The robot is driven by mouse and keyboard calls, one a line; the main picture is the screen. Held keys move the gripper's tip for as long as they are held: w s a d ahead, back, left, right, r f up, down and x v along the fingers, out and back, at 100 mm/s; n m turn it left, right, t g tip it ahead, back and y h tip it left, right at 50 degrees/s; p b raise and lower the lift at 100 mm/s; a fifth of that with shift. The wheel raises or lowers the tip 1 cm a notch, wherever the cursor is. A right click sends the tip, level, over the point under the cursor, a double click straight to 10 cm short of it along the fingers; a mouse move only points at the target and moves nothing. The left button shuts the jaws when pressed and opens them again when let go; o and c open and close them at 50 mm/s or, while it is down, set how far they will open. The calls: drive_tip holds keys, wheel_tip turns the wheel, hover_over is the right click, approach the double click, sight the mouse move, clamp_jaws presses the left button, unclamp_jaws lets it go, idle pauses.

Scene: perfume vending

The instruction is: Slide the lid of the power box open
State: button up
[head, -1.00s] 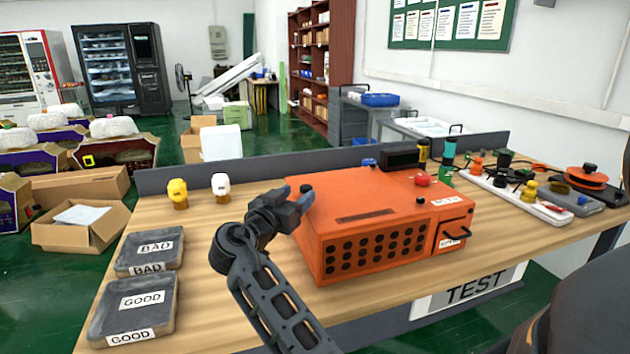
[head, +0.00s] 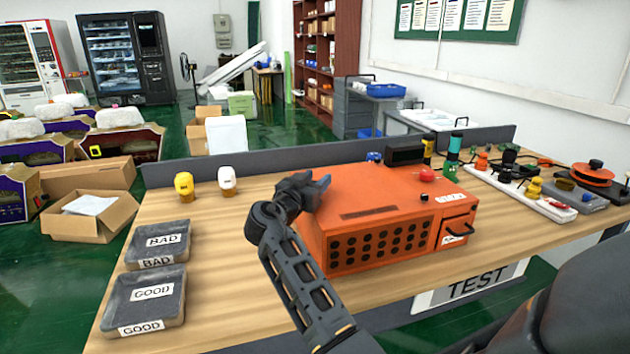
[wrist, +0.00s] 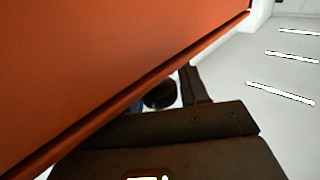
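The power box (head: 375,215) is an orange case on the wooden table in the head view, with rows of round holes in its front. Its top looks closed, with a dark label strip, a small black knob (head: 424,198) and a red button (head: 427,174). My gripper (head: 321,184) is at the box's far left top corner, close to the lid. The wrist view shows a large orange surface (wrist: 90,55) of the box beside my dark gripper and a black round part (wrist: 160,96) near the fingers. Whether the fingers touch or hold anything is hidden.
Trays marked BAD (head: 158,243) and GOOD (head: 152,303) lie at the table's left. A yellow part (head: 184,185) and a white part (head: 227,179) stand behind. A white board (head: 520,185) with several coloured parts is at right. A low grey partition (head: 270,160) runs along the back.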

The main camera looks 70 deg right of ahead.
clamp_jaws()
drive_tip(key=shift+a, duration=0.1)
drive_tip(key=shift+w+a+f+b, duration=0.1)
drive_tip(key=shift+w+b, duration=0.1)
drive_tip(key=shift+b, duration=0.15)
drive_tip(key=w+a+b, duration=1.3)
drive_tip(key=w+b, duration=0.2)
drive_tip(key=shift+w+a, duration=0.15)
drive_tip(key=shift+w, duration=0.15)
drive_tip(key=shift+o, duration=1.4)
unclamp_jaws()
